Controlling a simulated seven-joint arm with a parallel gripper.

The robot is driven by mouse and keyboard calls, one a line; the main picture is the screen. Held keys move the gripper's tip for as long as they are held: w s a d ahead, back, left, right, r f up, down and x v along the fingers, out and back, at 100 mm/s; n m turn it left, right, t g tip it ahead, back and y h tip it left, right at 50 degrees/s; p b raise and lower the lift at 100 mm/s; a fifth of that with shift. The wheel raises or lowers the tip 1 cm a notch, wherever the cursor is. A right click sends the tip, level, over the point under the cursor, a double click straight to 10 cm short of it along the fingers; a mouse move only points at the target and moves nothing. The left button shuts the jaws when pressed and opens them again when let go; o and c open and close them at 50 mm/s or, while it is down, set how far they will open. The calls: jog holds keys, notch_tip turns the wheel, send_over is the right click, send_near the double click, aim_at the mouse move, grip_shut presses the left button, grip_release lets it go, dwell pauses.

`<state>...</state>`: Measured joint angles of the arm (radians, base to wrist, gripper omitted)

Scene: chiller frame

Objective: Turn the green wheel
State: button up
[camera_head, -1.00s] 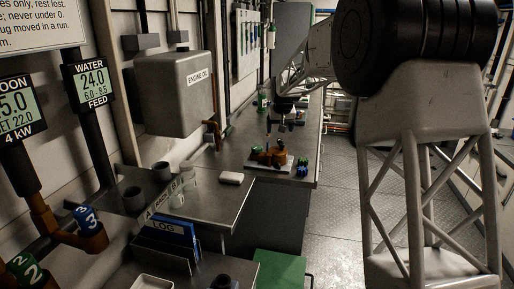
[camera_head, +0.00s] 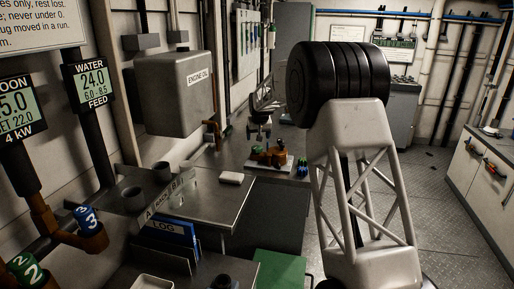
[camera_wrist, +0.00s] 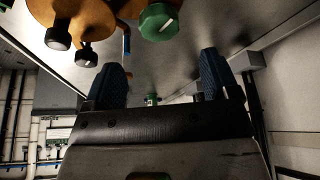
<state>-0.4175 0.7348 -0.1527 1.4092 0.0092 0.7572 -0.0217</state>
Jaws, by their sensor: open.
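In the wrist view a green wheel (camera_wrist: 158,22) with a white mark sits at the top, beside an orange-brown body (camera_wrist: 92,14) with black knobs. In the head view an orange-brown fitting (camera_head: 268,156) stands on the far bench, with a small green part (camera_head: 302,161) at its right. I cannot tell whether that part is the same wheel. A green wheel marked 2 (camera_head: 24,268) is at the lower left. My gripper (camera_wrist: 161,65) is open, its two blue fingers apart and empty, clear of the wheel. In the head view it hangs above the fitting (camera_head: 259,132).
A blue wheel marked 3 (camera_head: 87,219) is on the left pipework. A grey engine oil tank (camera_head: 173,92) hangs on the wall. A blue log binder (camera_head: 168,232) and a white block (camera_head: 231,178) are on the nearer benches. Open floor (camera_head: 430,205) lies at the right.

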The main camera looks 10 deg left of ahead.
aim_at(257, 147)
jog(key=shift+f, duration=0.15)
jog(key=shift+x, duration=3.75)
jog(key=c, duration=0.9)
